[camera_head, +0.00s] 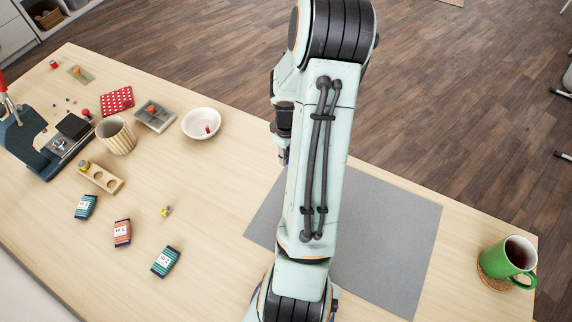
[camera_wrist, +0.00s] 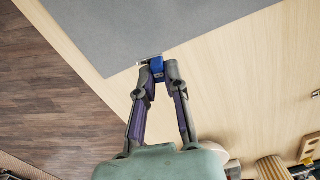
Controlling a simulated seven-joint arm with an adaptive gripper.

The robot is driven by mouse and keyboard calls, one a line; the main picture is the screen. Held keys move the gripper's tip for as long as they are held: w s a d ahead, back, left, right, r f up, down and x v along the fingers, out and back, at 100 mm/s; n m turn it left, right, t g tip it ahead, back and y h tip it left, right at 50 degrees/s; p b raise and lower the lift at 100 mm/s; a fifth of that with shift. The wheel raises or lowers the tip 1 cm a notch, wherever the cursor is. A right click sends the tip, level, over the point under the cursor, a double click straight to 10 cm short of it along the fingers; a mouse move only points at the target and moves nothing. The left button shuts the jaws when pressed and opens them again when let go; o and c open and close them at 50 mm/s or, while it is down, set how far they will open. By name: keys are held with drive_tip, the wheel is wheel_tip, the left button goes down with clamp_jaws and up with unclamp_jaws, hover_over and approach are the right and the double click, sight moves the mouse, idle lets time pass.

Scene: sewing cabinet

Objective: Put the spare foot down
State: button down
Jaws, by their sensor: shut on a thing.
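My gripper (camera_wrist: 157,76) is shut on a small blue piece with a metallic edge, which I take to be the spare foot (camera_wrist: 157,64). It sits between the fingertips near the edge of the grey mat (camera_wrist: 110,28). I cannot tell whether it touches the surface. In the head view my gripper (camera_head: 283,157) shows beside my arm, left of the grey mat (camera_head: 395,225) and above the table's far side. The held foot is too small to make out there.
A white bowl (camera_head: 211,117) with a small red item stands left of my gripper. Further left are a striped cup (camera_head: 117,137), a grey tray (camera_head: 154,116), a wooden holder (camera_head: 108,179) and a sewing machine (camera_head: 40,150). A green mug (camera_head: 514,258) stands far right. Bare table lies between bowl and mat.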

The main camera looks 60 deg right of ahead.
wheel_tip(320, 180, up, 4)
drive_tip(key=shift+f, duration=0.2)
drive_tip(key=w+a+r+n, duration=0.15)
drive_tip(key=w+r, duration=0.25)
drive_tip(key=w, duration=0.4)
drive_tip(key=w+a+r+n, duration=0.1)
drive_tip(key=w+a+r, duration=0.2)
drive_tip(key=w, duration=0.5)
approach(214, 129)
drive_tip(key=shift+w+f, duration=0.1)
drive_tip(key=shift+f, duration=1.5)
drive_tip(key=shift+f, duration=0.1)
drive_tip(key=shift+f, duration=0.5)
